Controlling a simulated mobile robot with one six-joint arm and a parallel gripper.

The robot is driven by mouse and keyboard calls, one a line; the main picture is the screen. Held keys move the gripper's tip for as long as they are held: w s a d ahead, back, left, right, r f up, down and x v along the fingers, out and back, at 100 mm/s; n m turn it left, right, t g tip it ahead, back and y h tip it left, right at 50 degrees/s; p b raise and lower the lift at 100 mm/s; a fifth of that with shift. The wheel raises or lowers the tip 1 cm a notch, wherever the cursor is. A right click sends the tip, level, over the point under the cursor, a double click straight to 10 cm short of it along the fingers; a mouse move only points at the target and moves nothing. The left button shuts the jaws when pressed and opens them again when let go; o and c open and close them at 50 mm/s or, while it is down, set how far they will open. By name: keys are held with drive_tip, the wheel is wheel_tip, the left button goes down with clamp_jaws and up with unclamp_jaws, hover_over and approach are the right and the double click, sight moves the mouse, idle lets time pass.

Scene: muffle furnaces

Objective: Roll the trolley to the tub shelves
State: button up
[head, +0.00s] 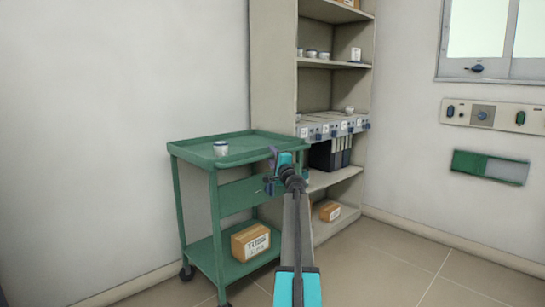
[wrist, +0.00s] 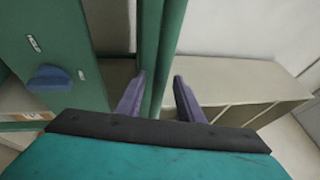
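The green trolley (head: 217,198) stands against the left wall, its right end close to the front of the beige shelf unit (head: 285,67). A small white tub with a dark band (head: 221,148) stands upright on its top tray. A cardboard box (head: 250,242) sits on its lower tray. My gripper (head: 273,170) is at the trolley's right top end. In the wrist view its two purple fingers (wrist: 160,88) stand close together on either side of a green bar of the trolley (wrist: 158,50).
A control panel (head: 484,115) and a green-grey plate (head: 490,167) are on the right wall. The tiled floor (head: 400,262) at right is clear.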

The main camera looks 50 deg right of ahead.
drive_tip(key=shift+p+v, duration=0.8)
drive_tip(key=shift+v, duration=2.15)
drive_tip(key=p+v, duration=0.1)
drive_tip(key=v, duration=0.7)
drive_tip(key=shift+p, duration=0.35)
drive_tip(key=shift+d+f, duration=0.1)
